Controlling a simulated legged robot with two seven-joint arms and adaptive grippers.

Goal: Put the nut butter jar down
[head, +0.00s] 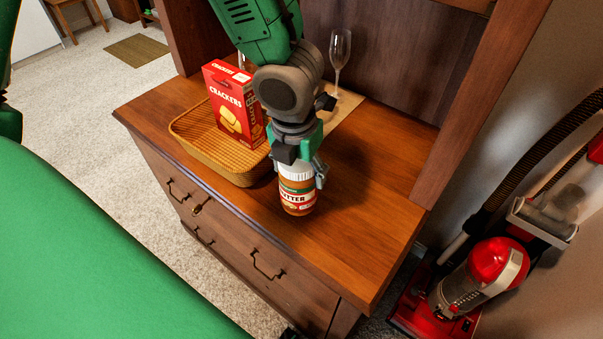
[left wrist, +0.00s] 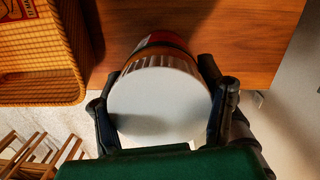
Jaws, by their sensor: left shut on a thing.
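The nut butter jar (head: 298,201) has a white lid, an orange-brown body and a red and white label. It is upright over the front part of the wooden hutch top (head: 362,232). I cannot tell whether its base touches the wood. My left gripper (head: 299,175) comes down from above and is shut on the jar near its lid. In the left wrist view the white lid (left wrist: 158,103) fills the middle, with a finger of my left gripper (left wrist: 162,92) on each side. My right gripper is not in view.
A wicker basket (head: 207,147) with a red cracker box (head: 232,105) stands left of the jar. A wine glass (head: 339,50) stands behind on a mat (head: 347,106). The hutch top right of the jar is clear up to the side post. A red vacuum cleaner (head: 487,270) stands at right.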

